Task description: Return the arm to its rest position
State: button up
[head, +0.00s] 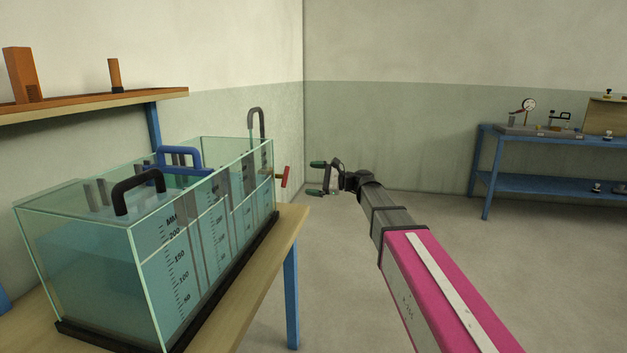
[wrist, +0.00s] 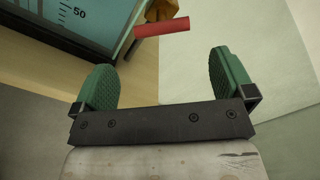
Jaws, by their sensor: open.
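My gripper (head: 318,178) is at the end of my outstretched arm, in the middle of the head view, to the right of the glass flume (head: 158,262). Its two green fingers are apart with nothing between them, as the wrist view (wrist: 163,82) also shows. A red valve handle (head: 286,177) sticks out from the flume's far end, a short way left of the fingertips. In the wrist view the red handle (wrist: 162,27) lies beyond the fingers, next to a brass-coloured part (wrist: 162,10). The gripper does not appear to touch it.
The flume stands on a wooden table (head: 262,262) with blue legs; black and blue handles stick up from it. A wooden shelf (head: 150,97) is at upper left. A blue bench (head: 560,139) with instruments stands at right. The floor between is clear.

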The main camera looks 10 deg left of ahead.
jog(key=s+d+f+n+h, duration=0.1)
jog(key=s+d+f+h, duration=0.2)
jog(key=d+f, duration=0.35)
jog(key=s+d+f+n+h, duration=0.2)
jog(key=s+d+f+h, duration=0.2)
jog(key=f, duration=0.6)
jog(key=s+d+f+n+h, duration=0.1)
jog(key=s+d+f+h, duration=0.2)
jog(key=d+f, duration=0.45)
jog(key=s+d+f+n+g+h, duration=0.1)
jog(key=s+d+f+n+h, duration=0.4)
jog(key=s+d+f+h, duration=0.3)
jog(key=s+d+f, duration=0.4)
jog(key=s+d, duration=0.1)
jog(key=d, duration=0.3)
jog(key=shift+f+n, duration=0.3)
jog(key=shift+f, duration=0.05)
jog(key=shift+a, duration=0.1)
